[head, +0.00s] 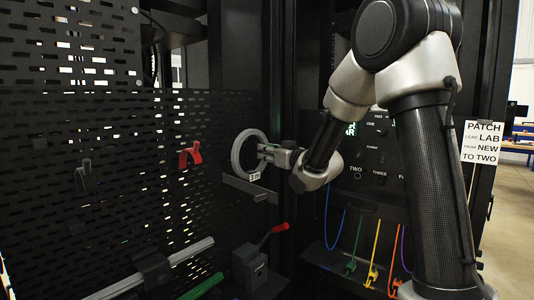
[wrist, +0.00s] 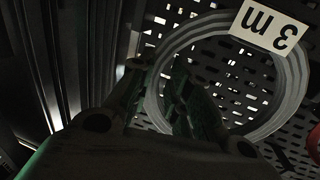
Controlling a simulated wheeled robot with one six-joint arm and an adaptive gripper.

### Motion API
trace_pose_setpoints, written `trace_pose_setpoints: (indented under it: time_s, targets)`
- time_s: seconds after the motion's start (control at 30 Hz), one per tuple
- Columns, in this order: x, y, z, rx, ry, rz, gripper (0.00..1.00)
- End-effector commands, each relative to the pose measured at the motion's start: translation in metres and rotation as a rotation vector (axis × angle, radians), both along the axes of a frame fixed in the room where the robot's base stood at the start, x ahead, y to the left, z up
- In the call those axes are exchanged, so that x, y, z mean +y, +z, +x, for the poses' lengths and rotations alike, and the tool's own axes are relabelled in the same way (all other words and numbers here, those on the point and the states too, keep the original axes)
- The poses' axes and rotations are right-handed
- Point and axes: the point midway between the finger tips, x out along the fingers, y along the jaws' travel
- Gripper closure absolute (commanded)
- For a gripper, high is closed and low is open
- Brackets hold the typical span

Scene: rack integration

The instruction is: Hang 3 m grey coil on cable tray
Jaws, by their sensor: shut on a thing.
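The grey coil (head: 238,155) is a ring with a white tag, held upright in front of the perforated black panel. In the wrist view the coil (wrist: 290,95) shows its tag (wrist: 262,25) reading "3 m", upside down. My gripper (head: 266,153) is shut on the right side of the coil. In the wrist view my gripper's fingers (wrist: 155,95) stand around the coil's near-left edge. The perforated panel (head: 120,130) is the likely cable tray, with a red hook (head: 190,154) and a dark hook (head: 82,175). I cannot tell whether the coil touches the panel.
A grey flat bar (head: 250,191) lies just below the coil. A box with a red lever (head: 250,262) stands lower down. Light rails (head: 190,252) run at lower left.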

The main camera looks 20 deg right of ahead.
Motion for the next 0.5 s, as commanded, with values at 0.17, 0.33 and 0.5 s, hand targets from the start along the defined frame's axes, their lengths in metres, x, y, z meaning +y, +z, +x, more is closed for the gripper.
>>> trace_pose_setpoints:
  time_s: [0.17, 0.33, 0.5]
  targets:
    - [0.0007, 0.0003, 0.0008, -0.001, 0.000, 0.000, 1.00]
    - [0.0031, 0.0000, 0.0040, 0.000, 0.000, 0.000, 1.00]
    - [0.0057, 0.0003, 0.0079, 0.000, 0.000, 0.000, 1.00]
